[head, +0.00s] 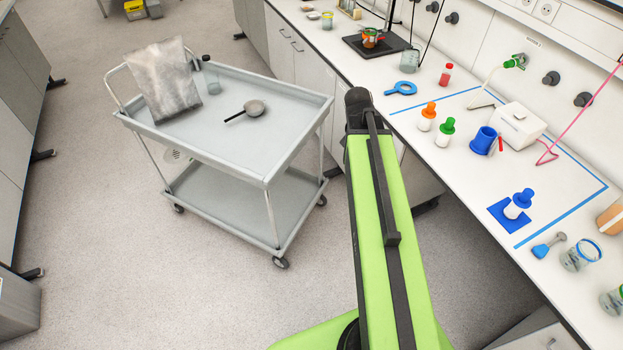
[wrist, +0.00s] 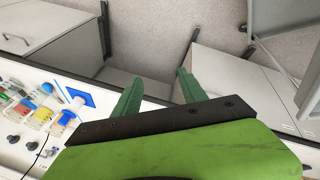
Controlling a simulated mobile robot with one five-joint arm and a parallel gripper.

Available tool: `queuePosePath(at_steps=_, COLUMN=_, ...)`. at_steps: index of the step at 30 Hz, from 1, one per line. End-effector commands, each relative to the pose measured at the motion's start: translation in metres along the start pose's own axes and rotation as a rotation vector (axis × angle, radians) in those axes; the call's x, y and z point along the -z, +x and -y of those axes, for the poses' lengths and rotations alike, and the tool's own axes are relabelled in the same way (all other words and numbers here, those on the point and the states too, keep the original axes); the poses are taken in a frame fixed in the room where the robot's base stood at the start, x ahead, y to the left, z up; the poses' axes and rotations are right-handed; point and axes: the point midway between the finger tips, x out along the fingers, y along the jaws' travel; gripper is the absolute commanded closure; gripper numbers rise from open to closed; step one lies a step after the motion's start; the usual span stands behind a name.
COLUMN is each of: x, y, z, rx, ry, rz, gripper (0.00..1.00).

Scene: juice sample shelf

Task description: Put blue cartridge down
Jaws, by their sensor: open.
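The blue cartridge (head: 515,209), a white body with a blue cap, stands upright on a blue square mat (head: 500,217) on the right-hand bench. The cartridge also shows in the wrist view (wrist: 75,104), at left, with the mat (wrist: 84,94) beside it. My gripper (wrist: 158,76) has its two green fingers spread apart with nothing between them. It is clear of the cartridge, off to one side, over the bench edge and floor. In the head view my arm hides the fingers.
An orange-capped (head: 427,117) and a green-capped cartridge (head: 445,133) stand farther back, near a blue mug (head: 484,141) and white box (head: 518,125). Blue tape lines (head: 560,218) mark the bench. A grey trolley (head: 290,118) stands left, with open floor around it.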

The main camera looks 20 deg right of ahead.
Motion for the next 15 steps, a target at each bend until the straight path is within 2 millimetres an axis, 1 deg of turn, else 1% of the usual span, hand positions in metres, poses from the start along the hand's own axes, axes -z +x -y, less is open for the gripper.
queuePosePath(at_steps=1, x=-0.041, y=-0.017, z=0.04, rx=0.064, ry=-0.178, rz=0.023, gripper=0.51)
queuePosePath(at_steps=2, x=-0.064, y=-0.027, z=0.062, rx=0.103, ry=-0.288, rz=0.038, gripper=0.51)
queuePosePath(at_steps=3, x=-0.096, y=-0.039, z=0.087, rx=0.154, ry=-0.429, rz=0.056, gripper=0.51)
queuePosePath(at_steps=5, x=-0.139, y=-0.056, z=0.117, rx=0.223, ry=-0.619, rz=0.075, gripper=0.51)
queuePosePath(at_steps=6, x=-0.165, y=-0.066, z=0.132, rx=0.262, ry=-0.728, rz=0.084, gripper=0.51)
queuePosePath(at_steps=9, x=-0.213, y=-0.085, z=0.155, rx=0.337, ry=-0.926, rz=0.099, gripper=0.51)
queuePosePath(at_steps=10, x=-0.222, y=-0.088, z=0.159, rx=0.351, ry=-0.964, rz=0.101, gripper=0.51)
queuePosePath(at_steps=12, x=-0.225, y=-0.089, z=0.159, rx=0.372, ry=-1.017, rz=0.105, gripper=0.51)
queuePosePath(at_steps=15, x=-0.228, y=-0.09, z=0.16, rx=0.38, ry=-1.036, rz=0.106, gripper=0.51)
